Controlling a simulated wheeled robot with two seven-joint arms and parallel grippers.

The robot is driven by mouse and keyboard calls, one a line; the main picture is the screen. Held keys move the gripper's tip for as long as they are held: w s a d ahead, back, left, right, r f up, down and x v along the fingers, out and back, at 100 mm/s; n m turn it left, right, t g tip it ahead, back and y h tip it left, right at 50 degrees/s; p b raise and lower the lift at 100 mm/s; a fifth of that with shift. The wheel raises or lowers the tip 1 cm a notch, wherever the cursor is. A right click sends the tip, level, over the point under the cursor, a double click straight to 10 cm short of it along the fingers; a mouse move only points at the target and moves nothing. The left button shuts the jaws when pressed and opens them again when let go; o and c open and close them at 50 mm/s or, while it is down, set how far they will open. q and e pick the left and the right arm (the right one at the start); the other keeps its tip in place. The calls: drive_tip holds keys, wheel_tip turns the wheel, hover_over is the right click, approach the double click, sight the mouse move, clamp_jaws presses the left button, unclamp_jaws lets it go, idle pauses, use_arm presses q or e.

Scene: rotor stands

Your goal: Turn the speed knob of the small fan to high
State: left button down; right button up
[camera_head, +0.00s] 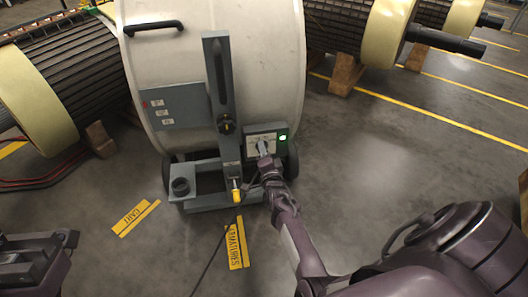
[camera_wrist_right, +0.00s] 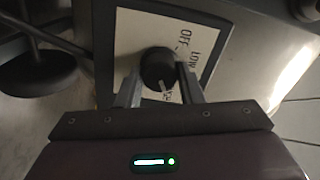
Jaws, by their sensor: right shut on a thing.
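The fan is a big white drum (camera_head: 260,60) on a grey wheeled stand. In the wrist view, the black speed knob (camera_wrist_right: 156,65) sits on a pale label plate (camera_wrist_right: 132,28) reading OFF and LOW. A third label is partly hidden near the knob's lower right, where a pale pointer mark lies. My right gripper (camera_wrist_right: 159,80) is shut on the knob, one finger each side; it also shows in the head view (camera_head: 265,155). My left gripper (camera_head: 45,255) is low at the left, away from the fan.
Ribbed rotors (camera_head: 70,80) rest on wooden blocks (camera_head: 345,73) on both sides. Open grey floor (camera_head: 400,150) lies to the right.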

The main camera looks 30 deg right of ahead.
idle(0.4)
drive_tip(key=o, duration=1)
drive_tip(key=shift+c, duration=0.2)
